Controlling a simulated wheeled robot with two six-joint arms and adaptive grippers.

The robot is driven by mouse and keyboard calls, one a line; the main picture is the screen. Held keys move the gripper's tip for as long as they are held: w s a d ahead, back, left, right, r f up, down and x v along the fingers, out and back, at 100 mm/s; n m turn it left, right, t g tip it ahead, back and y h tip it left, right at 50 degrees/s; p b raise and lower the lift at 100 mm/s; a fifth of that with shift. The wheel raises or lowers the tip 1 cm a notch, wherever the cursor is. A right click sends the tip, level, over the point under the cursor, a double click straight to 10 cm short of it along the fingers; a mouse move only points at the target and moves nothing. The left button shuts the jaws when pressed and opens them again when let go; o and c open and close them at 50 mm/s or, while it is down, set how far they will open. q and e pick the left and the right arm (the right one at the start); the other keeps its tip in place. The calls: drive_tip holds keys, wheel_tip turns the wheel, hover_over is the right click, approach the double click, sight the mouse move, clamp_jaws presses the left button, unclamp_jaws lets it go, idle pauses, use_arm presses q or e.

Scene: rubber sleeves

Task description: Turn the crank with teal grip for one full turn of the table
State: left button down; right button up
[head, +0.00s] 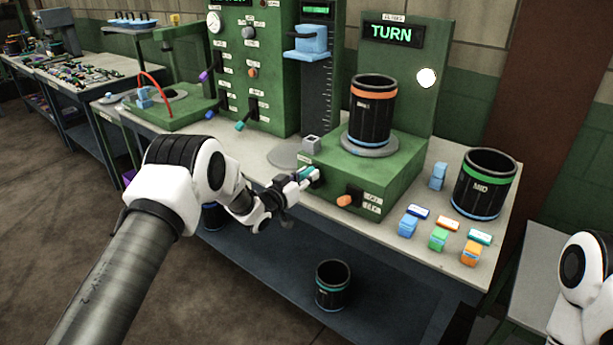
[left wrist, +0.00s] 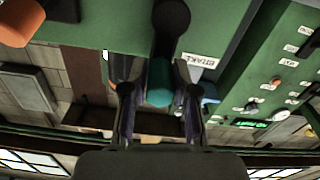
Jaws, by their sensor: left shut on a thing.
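The crank's teal grip (head: 308,173) sticks out from the front left of the green turntable box (head: 395,165). My left gripper (head: 294,187) is at it, shut on the grip. In the left wrist view the teal grip (left wrist: 160,85) sits between my two fingers, at the end of a dark crank arm (left wrist: 170,30). The round grey table (head: 370,148) on the box carries an upright black sleeve (head: 370,115) with an orange band. A display (head: 391,34) behind reads TURN. My right gripper is outside the head view; only part of that arm shows.
An orange-gripped lever (head: 344,201) is on the same box, right of the crank. Another black sleeve (head: 484,185), marked MID, and several small coloured blocks stand at right. A sleeve (head: 333,284) stands on the lower shelf. A green panel with levers (head: 250,70) rises behind.

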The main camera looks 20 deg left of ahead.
use_arm(q)
drive_tip(key=m+b, duration=0.1)
drive_tip(key=d+m+b, duration=0.1)
drive_tip(key=b, duration=0.1)
drive_tip(key=shift+s+f+m, duration=0.2)
drive_tip(key=shift+f+m, duration=0.1)
drive_tip(key=shift+m, duration=0.1)
drive_tip(key=shift+s+d+f+m+b, duration=0.15)
drive_tip(key=shift+d+f+m+b, duration=0.7)
drive_tip(key=shift+m+b, duration=3.1)
drive_tip(key=shift+s+f+m+b, duration=0.15)
drive_tip(key=shift+f+m+b, duration=1.4)
drive_tip(key=shift+m+b, duration=2.4)
drive_tip(key=shift+s+d+f+m+b, duration=0.15)
drive_tip(key=shift+d+f+m+b, duration=0.7)
drive_tip(key=shift+m+b, duration=3.1)
drive_tip(key=shift+a+f+n+b, duration=0.3)
drive_tip(key=shift+a+n+b, duration=0.1)
drive_tip(key=shift+n+b, duration=0.3)
drive_tip(key=c, duration=0.9)
unclamp_jaws()
